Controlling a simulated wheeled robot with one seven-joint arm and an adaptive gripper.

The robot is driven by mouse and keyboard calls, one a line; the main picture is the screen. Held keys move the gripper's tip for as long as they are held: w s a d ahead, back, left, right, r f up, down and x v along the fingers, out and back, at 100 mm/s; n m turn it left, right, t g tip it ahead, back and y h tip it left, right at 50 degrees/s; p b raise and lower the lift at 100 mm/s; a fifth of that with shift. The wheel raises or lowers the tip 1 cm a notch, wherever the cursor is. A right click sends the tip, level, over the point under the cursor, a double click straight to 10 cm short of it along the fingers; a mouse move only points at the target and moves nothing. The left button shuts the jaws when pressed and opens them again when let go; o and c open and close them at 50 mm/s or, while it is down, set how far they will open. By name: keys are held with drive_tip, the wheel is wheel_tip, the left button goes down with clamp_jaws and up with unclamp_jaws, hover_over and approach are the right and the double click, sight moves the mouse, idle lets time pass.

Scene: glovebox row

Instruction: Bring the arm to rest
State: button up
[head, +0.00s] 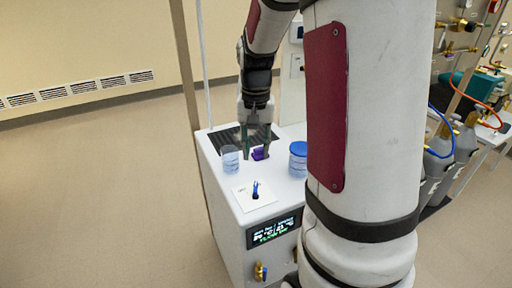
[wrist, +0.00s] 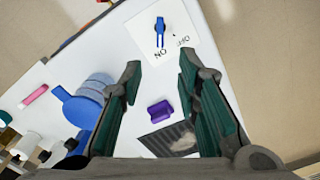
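My gripper (wrist: 158,75) is open in the wrist view, with its two green-padded fingers spread apart. Nothing is held between them. In the head view my gripper (head: 256,150) points down above the white cabinet top (head: 219,189). A small purple block (wrist: 160,109) lies on the white top, seen between the fingers in the wrist view. In the head view the purple block (head: 260,154) shows just by the fingertips; I cannot tell whether they touch it.
A blue-lidded jar (head: 298,160) stands right of my gripper and a clear container (head: 230,159) left of it. A white card with a blue switch (head: 256,190) is near the front. A dark grille (head: 228,137) lies behind. Gas cylinders (head: 440,155) stand at right; floor at left is clear.

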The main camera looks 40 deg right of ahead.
idle(0.3)
drive_tip(key=s+a+r+n+t, duration=0.1)
drive_tip(key=s+a+r+n, duration=0.15)
drive_tip(key=a+r, duration=0.3)
drive_tip(key=s+a+r+n+t, duration=0.1)
drive_tip(key=s+a+r+n, duration=0.1)
drive_tip(key=s+a+r, duration=0.3)
drive_tip(key=s+a+n+t, duration=0.2)
drive_tip(key=s+a+n, duration=0.3)
drive_tip(key=s+a, duration=0.3)
drive_tip(key=shift+s+a+r, duration=0.15)
drive_tip(key=shift+s+r, duration=0.05)
drive_tip(key=shift+s, duration=0.4)
idle(1.3)
